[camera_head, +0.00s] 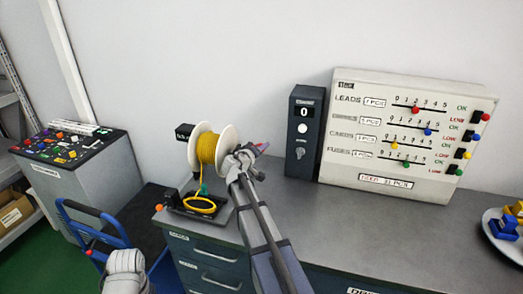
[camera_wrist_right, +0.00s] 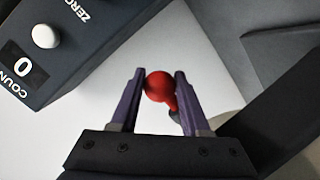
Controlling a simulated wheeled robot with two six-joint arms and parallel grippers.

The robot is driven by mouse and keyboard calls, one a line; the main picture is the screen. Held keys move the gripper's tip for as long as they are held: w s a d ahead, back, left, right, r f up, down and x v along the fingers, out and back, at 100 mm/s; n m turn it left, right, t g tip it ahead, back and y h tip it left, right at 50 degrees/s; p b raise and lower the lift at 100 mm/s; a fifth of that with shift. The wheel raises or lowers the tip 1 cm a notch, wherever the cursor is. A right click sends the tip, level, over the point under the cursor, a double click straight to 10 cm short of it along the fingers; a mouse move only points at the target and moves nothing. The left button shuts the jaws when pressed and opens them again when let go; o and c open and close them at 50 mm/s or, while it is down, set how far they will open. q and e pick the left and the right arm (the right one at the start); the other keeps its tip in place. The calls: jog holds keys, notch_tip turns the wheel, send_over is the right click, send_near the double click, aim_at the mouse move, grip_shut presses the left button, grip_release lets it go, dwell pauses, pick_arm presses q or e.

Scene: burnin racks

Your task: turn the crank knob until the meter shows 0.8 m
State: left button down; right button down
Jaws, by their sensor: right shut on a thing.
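A yellow-wound spool (camera_head: 207,148) with white flanges stands on the bench. A black meter box (camera_head: 185,132) sits behind its left side; its reading is too small to read. My right gripper (camera_head: 257,150) is at the spool's right side. In the right wrist view my right gripper (camera_wrist_right: 160,98) is shut on the round red crank knob (camera_wrist_right: 159,85), which lies between the two fingers. Only a little red of the knob shows in the head view (camera_head: 263,146). The crank arm is mostly hidden.
A dark counter box (camera_head: 304,130) showing 0 stands right of the spool, beside a white slider panel (camera_head: 405,135). A black tray (camera_head: 200,203) with a yellow loop lies before the spool. A blue cart (camera_head: 88,235) stands at left.

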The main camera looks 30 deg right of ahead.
jog(key=shift+w+a+f, duration=0.1)
jog(key=shift+w+a, duration=0.05)
jog(key=shift+a, duration=0.1)
jog(key=f+b, duration=0.2)
jog(key=shift+s+a+f+b, duration=0.2)
jog(key=shift+a+b, duration=0.05)
jog(key=shift+b, duration=0.05)
jog(key=shift+s+a+f+b, duration=0.25)
jog(key=shift+a+f+b, duration=0.1)
jog(key=shift+f+b, duration=0.2)
jog(key=shift+s+a+f+b, duration=0.25)
jog(key=shift+a+f+b, duration=0.05)
jog(key=shift+f+b, duration=0.2)
